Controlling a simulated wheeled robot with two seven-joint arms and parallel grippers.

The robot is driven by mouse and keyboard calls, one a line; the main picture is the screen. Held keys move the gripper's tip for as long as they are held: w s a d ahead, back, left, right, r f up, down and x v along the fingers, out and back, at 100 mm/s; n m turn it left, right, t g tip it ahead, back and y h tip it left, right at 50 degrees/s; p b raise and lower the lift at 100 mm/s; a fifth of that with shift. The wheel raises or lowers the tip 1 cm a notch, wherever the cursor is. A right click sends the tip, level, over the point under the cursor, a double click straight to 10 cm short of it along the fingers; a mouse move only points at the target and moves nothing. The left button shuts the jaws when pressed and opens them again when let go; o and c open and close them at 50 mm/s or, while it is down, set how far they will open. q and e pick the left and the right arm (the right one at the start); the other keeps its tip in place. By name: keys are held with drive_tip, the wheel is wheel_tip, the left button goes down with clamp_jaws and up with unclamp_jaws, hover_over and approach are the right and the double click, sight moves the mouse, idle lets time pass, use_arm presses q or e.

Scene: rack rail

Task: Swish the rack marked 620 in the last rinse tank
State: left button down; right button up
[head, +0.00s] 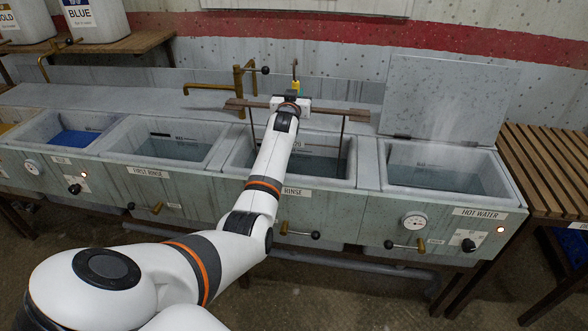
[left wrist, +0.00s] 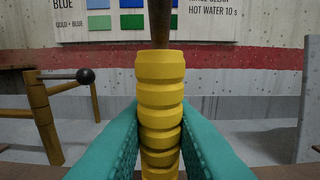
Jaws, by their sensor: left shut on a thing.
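My left gripper (head: 291,103) is shut on the yellow ribbed grip (left wrist: 160,110) of a rack, which stands upright between the teal fingers in the left wrist view. Thin dark rods hang from the bar into this rinse tank (head: 352,170). My arm hides the middle of the tank and much of the rack. My right gripper is out of view.
The first rinse tank (head: 140,158) and a tank with blue liquid (head: 75,139) lie to the left. The hot water tank (head: 450,190), lid raised (head: 440,100), is at right. Brass taps (head: 238,85) stand behind. A slatted wooden bench (head: 548,170) is at far right.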

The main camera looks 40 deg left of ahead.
use_arm(q)
drive_tip(key=shift+r, duration=0.25)
drive_tip(key=r+p, duration=0.5)
drive_tip(key=r, duration=0.1)
drive_tip(key=s+r+p, duration=0.1)
drive_tip(key=r+p, duration=0.5)
drive_tip(key=d+r+p, duration=0.1)
drive_tip(key=r+p, duration=0.4)
drive_tip(key=r, duration=0.1)
drive_tip(key=shift+s+p, duration=0.3)
drive_tip(key=shift+s, duration=0.05)
drive_tip(key=shift+f, duration=0.15)
